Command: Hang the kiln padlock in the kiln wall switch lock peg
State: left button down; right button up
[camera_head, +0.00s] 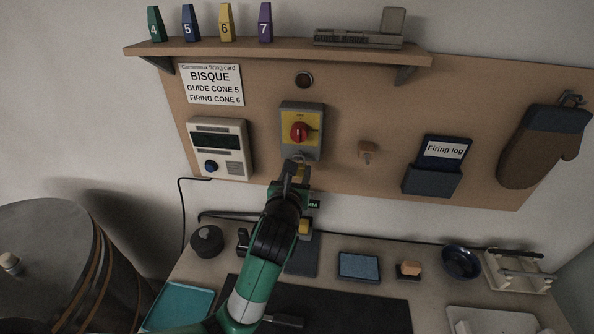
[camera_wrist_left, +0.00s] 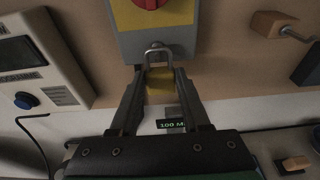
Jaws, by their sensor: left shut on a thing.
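The kiln wall switch (camera_head: 302,122) is a grey box with a yellow plate and a red knob on the wall board. In the left wrist view its lower part (camera_wrist_left: 150,44) shows at the top. My left gripper (camera_head: 294,175) is just below the switch, shut on the brass padlock (camera_wrist_left: 160,84). The padlock is upright between the fingertips, its steel shackle pointing up and overlapping the switch's lower edge in the left wrist view. The lock peg is not clear, so I cannot tell whether the shackle is around it. My right gripper is not in view.
A kiln controller (camera_head: 221,148) is left of the switch; a wooden peg (camera_head: 368,150) and a firing log holder (camera_head: 432,181) are to its right. A shelf (camera_head: 280,50) with numbered cones runs above.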

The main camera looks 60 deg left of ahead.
pick_arm(q)
jog(key=shift+p, duration=0.45)
jog(key=shift+c, duration=1.5)
grip_release()
jog(key=v, duration=1.1)
jog(key=shift+s+d, duration=0.2)
jog(key=shift+s, duration=0.05)
